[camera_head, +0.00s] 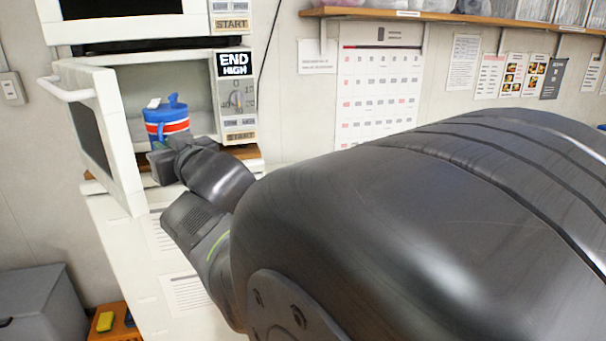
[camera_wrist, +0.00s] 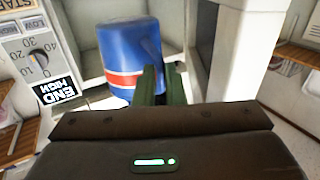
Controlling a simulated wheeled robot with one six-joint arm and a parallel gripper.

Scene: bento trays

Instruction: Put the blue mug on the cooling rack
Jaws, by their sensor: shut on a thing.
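The blue mug (camera_head: 160,118), with a red and white band, is at the mouth of an open microwave (camera_head: 238,100) in the head view. It also shows in the wrist view (camera_wrist: 118,45), at top centre. My gripper (camera_wrist: 162,82) is shut on the mug, at its near side where the handle seems to be; the exact grip is partly hidden. In the head view my gripper (camera_head: 166,150) is just below and in front of the mug. I cannot tell whether the mug touches the microwave floor. No cooling rack shows in either view.
The microwave door (camera_head: 108,135) stands open on the left, close to the mug. A second oven (camera_head: 130,28) is above. A wooden shelf (camera_head: 470,18) runs along the wall at upper right. My arm hides much of the right side. A grey bin (camera_head: 40,310) is at lower left.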

